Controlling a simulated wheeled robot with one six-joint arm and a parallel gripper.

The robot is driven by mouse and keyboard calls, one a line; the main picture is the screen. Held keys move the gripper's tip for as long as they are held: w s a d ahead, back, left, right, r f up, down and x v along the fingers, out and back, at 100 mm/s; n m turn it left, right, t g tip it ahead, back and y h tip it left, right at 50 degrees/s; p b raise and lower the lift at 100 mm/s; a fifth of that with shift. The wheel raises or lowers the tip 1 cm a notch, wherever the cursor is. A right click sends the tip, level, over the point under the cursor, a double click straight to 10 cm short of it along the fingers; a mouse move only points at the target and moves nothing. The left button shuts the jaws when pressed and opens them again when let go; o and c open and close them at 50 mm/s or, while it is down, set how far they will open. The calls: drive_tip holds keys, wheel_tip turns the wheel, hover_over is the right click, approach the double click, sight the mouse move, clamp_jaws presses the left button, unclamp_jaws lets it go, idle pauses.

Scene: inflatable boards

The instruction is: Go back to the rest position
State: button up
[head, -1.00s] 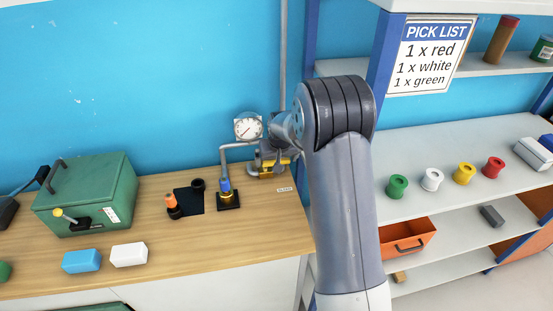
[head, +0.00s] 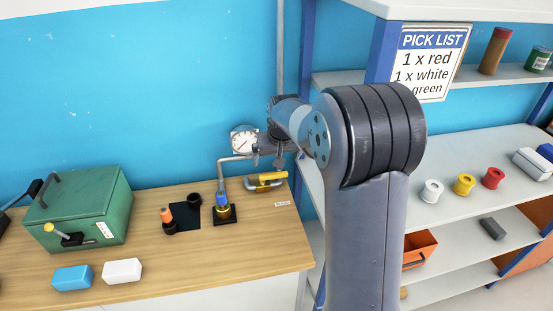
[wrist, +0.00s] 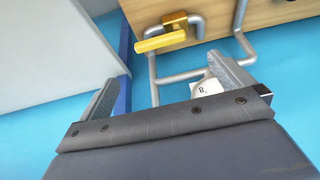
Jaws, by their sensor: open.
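My gripper (head: 278,156) is raised in front of the blue wall, above the back right of the wooden bench (head: 275,235). In the wrist view its two grey fingers (wrist: 168,84) are spread apart with nothing between them. The yellow handle also shows beyond the fingers in the wrist view (wrist: 160,42). A round white gauge (head: 243,140) is just left of the gripper; in the wrist view the right finger partly hides it. My arm covers part of the shelf on the right.
A green box (head: 85,205), a blue block (head: 72,278), a white block (head: 122,271) and a pipe with a blue top (head: 222,200) are on the bench. White, yellow and red spools (head: 493,178) stand on the right shelf. An orange bin (head: 420,247) is below.

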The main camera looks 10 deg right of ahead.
sight(274, 174)
drive_tip(key=shift+f, duration=0.1)
drive_tip(key=p+x, duration=0.2)
drive_tip(key=x, duration=0.8)
drive_tip(key=shift+w+f, duration=0.1)
drive_tip(key=shift+f, duration=0.25)
drive_tip(key=shift+r, duration=0.1)
